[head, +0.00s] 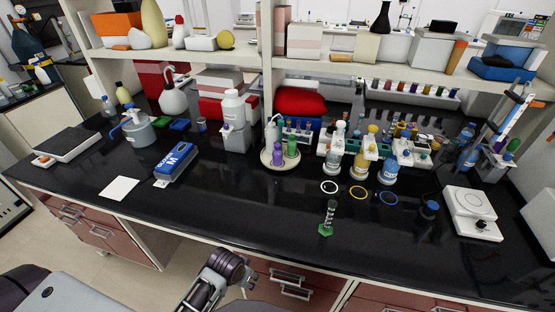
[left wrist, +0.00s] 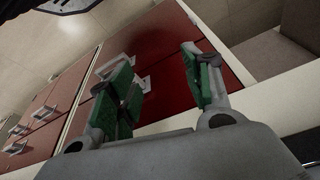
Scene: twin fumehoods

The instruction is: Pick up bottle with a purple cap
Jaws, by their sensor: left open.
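In the head view, a small purple bottle (head: 277,155) stands beside a green one (head: 292,147) on a round pale tray (head: 266,158) at mid-bench; its cap is too small to make out. A greenish container with a purple top (head: 511,149) is at the far right, near the tube stand. My left gripper (head: 232,268) is low at the front, below the bench edge and well apart from the bottles. In the left wrist view, its green-padded fingers (left wrist: 157,62) are spread and empty, facing red drawer fronts. My right gripper does not show.
A green-based cylinder (head: 328,217) stands near the front. A blue box (head: 175,162) lies left. A shelf (head: 340,67) overhangs the back. The front-middle bench (head: 240,205) is clear.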

